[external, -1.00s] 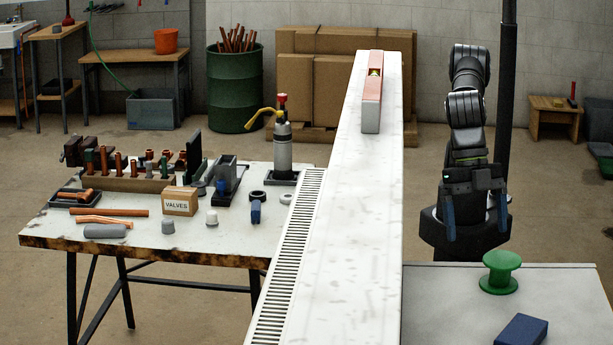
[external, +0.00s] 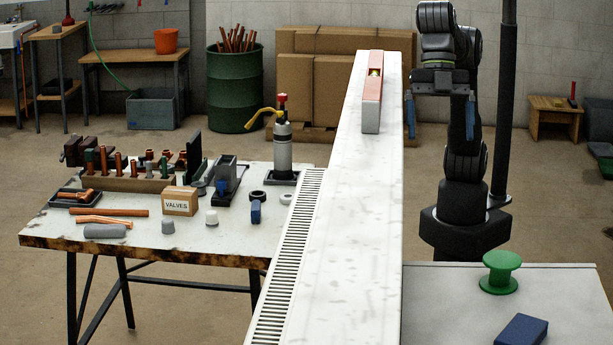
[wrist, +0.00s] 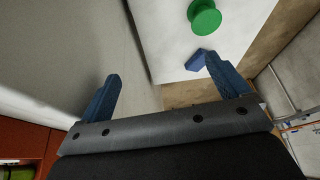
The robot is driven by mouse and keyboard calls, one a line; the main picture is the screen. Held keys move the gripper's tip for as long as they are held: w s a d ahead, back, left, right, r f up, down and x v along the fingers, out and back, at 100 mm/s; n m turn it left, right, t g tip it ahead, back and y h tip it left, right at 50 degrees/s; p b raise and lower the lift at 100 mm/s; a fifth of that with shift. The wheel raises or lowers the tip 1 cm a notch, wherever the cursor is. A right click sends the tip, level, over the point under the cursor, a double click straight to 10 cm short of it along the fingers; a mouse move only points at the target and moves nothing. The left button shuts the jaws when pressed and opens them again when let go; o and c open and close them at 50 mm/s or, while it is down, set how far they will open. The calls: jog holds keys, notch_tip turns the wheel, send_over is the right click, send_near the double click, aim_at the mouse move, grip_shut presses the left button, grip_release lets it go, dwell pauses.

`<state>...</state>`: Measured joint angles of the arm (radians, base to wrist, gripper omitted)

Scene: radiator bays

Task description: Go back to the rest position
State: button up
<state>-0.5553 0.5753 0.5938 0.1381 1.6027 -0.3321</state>
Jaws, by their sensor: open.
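My gripper (external: 440,118) is open and empty, with its two blue fingers apart and pointing down. In the external view it hangs in the air just right of the far end of the white radiator. The wrist view shows the same open fingers (wrist: 170,95) with nothing between them. A green spool (external: 501,270) stands on the pale table at the lower right, and it also shows in the wrist view (wrist: 204,17). A dark blue block (external: 521,330) lies near it, and in the wrist view the block (wrist: 196,61) is partly behind the right finger.
The long white radiator (external: 345,230) runs between the two tables, with a red and grey level (external: 372,95) on its top. The left workbench (external: 190,240) holds a valves box (external: 180,201), pipes and a torch (external: 282,140). A black post (external: 503,100) stands right of my arm.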

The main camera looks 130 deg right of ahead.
jog(key=s+d+r+m, duration=0.1)
jog(key=d+r+m, duration=0.1)
jog(key=d+r, duration=0.3)
jog(key=s+d+r+m+t+h, duration=0.1)
jog(key=s+d+r+m, duration=0.1)
jog(key=d+r, duration=0.4)
jog(key=s+d+r+m+h, duration=0.1)
jog(key=d+r, duration=0.4)
jog(key=d, duration=0.5)
jog(key=shift+s+d+r+m, duration=0.2)
jog(key=shift+s+m, duration=0.4)
jog(key=shift+m, duration=0.6)
jog(key=w+d+f+m+h, duration=0.1)
jog(key=w+d+f+m, duration=0.1)
jog(key=d, duration=0.7)
jog(key=shift+d+f+t, duration=0.25)
jog(key=shift+f+t, duration=0.15)
jog(key=shift+f, duration=0.15)
